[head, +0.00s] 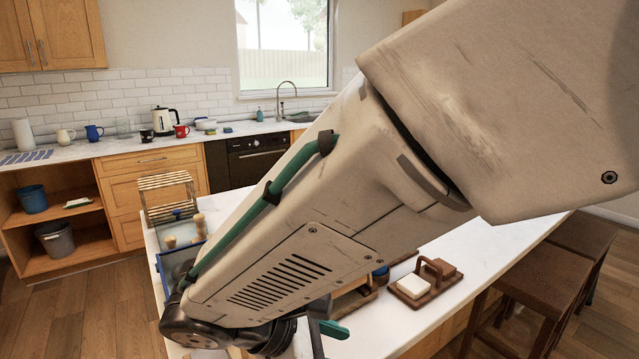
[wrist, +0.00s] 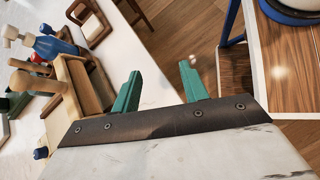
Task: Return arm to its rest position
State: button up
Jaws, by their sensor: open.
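My gripper (wrist: 159,80) shows in the wrist view as two green fingers standing apart with nothing between them. Below the gap between them are the white counter's edge and the wooden floor. In the head view my arm crosses the picture, and only part of the gripper (head: 328,329) shows at the bottom. A wooden holder (wrist: 82,85) with several wooden-handled tools (wrist: 35,83) stands left of the fingers in the wrist view, apart from them. In the head view my arm hides much of the counter's middle.
The white counter (head: 465,258) bears a brown tray (head: 418,298) with a pale block, and a wooden rack (head: 165,182) at its far left end. Brown stools (head: 540,275) stand along the right side. A blue-framed piece (wrist: 229,22) is at the wrist view's upper right.

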jog(key=s+d+r+m+y, duration=0.2)
jog(key=s+d+m+y, duration=0.1)
jog(key=d+m, duration=0.3)
jog(key=s+d+r+m+g+y, duration=0.1)
jog(key=s+d+r+m+y, duration=0.1)
jog(key=d+m, duration=0.4)
jog(key=s+d+r+m+y, duration=0.3)
jog(key=d+m, duration=0.3)
jog(key=d, duration=0.5)
jog(key=shift+s+d+m+g+y, duration=0.2)
jog(key=shift+s+m+g+y, duration=0.3)
jog(key=shift+y, duration=0.3)
jog(key=shift+r, duration=0.1)
